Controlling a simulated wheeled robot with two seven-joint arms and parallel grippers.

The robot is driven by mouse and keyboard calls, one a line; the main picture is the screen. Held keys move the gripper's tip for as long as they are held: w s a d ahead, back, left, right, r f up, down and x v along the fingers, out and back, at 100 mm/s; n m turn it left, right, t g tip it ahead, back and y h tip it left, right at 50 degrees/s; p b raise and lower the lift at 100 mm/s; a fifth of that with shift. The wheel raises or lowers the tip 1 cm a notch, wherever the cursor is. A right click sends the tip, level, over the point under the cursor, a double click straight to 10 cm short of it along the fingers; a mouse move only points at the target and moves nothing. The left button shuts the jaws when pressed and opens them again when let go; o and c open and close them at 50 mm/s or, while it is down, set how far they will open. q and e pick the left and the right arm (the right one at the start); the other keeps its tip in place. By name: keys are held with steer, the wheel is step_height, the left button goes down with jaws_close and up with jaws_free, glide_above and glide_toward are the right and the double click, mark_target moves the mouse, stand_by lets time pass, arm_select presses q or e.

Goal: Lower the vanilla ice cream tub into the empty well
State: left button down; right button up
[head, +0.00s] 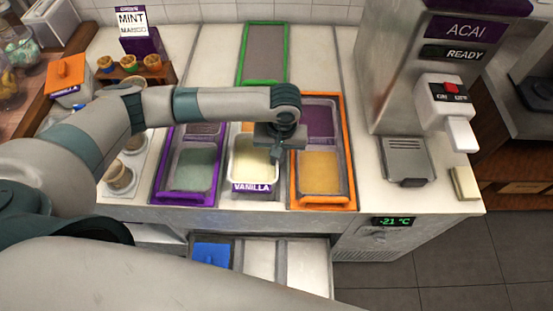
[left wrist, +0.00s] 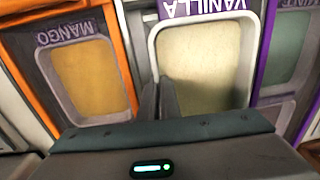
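The vanilla ice cream tub (head: 255,186) is white with pale cream contents and a purple VANILLA label on its front. In the head view it is at the middle bay, between the purple-framed and orange-framed wells. My left gripper (head: 276,152) reaches down at its right wall. In the left wrist view, the fingers (left wrist: 159,100) are close together, one on each side of the rim of the tub (left wrist: 205,70). The bay under the tub is mostly hidden, and I cannot tell how deep the tub sits. My right gripper is out of view.
A mint tub (head: 195,170) sits in the purple frame at left, and a mango tub (head: 320,172) in the orange frame at right. A green-framed grey panel (head: 264,55) lies behind. The acai machine (head: 410,60) stands at the right. An open drawer (head: 260,262) is below the counter.

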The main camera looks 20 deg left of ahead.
arm_select(q)
steer(key=shift+f+b, duration=0.55)
steer(key=shift+f, duration=2)
steer(key=c, duration=1.9)
jaws_free()
steer(key=shift+s+f, duration=0.1)
steer(key=shift+f, duration=0.05)
steer(key=shift+d, duration=0.1)
